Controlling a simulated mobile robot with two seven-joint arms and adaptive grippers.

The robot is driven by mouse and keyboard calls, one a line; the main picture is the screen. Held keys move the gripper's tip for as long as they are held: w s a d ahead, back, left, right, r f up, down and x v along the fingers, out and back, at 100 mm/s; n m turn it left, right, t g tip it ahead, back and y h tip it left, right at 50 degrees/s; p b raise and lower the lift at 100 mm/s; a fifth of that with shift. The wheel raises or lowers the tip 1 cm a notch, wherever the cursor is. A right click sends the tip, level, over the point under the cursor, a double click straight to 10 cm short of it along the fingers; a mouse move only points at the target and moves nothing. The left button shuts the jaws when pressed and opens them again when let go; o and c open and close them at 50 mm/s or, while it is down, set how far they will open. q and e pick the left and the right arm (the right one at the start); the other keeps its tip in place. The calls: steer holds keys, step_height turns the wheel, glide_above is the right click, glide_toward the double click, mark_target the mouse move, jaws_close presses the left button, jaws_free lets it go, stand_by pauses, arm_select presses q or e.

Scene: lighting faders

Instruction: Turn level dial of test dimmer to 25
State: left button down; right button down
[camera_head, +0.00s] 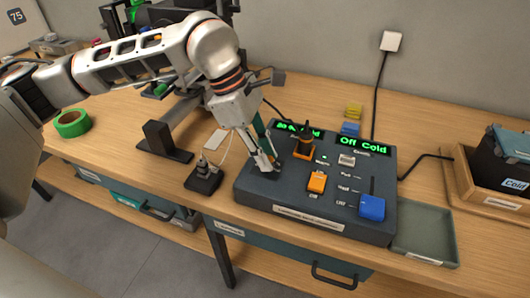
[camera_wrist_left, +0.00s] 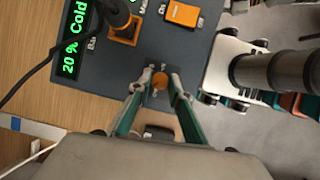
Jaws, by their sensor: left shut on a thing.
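The dark console (camera_head: 255,196) stands on the wooden bench. My left gripper (camera_head: 266,163) reaches down to the left part of its top. In the left wrist view its fingertips (camera_wrist_left: 161,83) are shut on either side of a small round orange dial (camera_wrist_left: 160,78). In the head view the fingers hide the dial. A green display (camera_wrist_left: 72,42) reads "20 % Cold" in the wrist view; in the head view it is partly covered. A second display (camera_head: 362,146) reads "Off Cold". My right gripper is not in view.
A black plug on an orange base (camera_head: 304,148) stands close right of my gripper. A grey-green tray (camera_head: 425,236) lies right.

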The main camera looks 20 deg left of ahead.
arm_select(q)
steer(key=shift+m, duration=0.5)
steer(key=c, duration=1.8)
jaws_free()
steer(key=shift+c, duration=0.2)
steer(key=shift+r, duration=0.1)
steer(key=shift+w+a+r, duration=0.1)
steer(key=shift+a+r, duration=0.1)
steer(key=shift+r, duration=0.1)
steer(key=v, duration=1.1)
steer(key=shift+w+r, duration=0.1)
steer(key=shift+r, duration=0.05)
